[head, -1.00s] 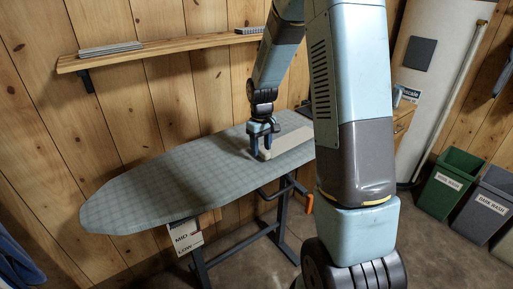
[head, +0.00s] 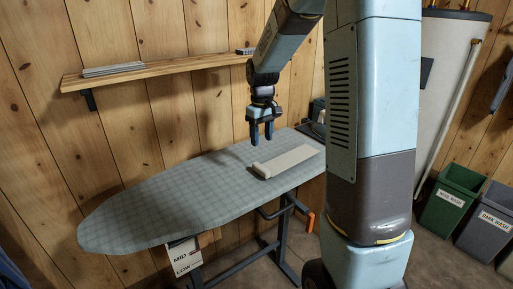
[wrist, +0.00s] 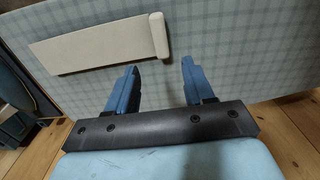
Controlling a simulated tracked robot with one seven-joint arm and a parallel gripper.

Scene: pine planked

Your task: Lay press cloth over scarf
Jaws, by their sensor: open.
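A pale cream cloth strip (head: 292,158) lies flat on the ironing board (head: 165,205), with a thicker rolled edge (head: 261,171) at its left end. In the wrist view the strip (wrist: 95,47) ends on the right in this cream roll (wrist: 159,37). I cannot tell whether the strip is the press cloth or the scarf; no second cloth shows clearly apart from it. My gripper (head: 262,142) is open and empty, pointing down above the board, apart from the strip. In the wrist view its two blue fingers (wrist: 160,68) are spread, near the roll.
A wall shelf (head: 150,72) with grey flat items runs behind the board. A hose or small appliance partly shows at the board's right end, behind my arm. Green (head: 448,205) and grey (head: 485,225) wash bins stand at right. The board's left half is bare.

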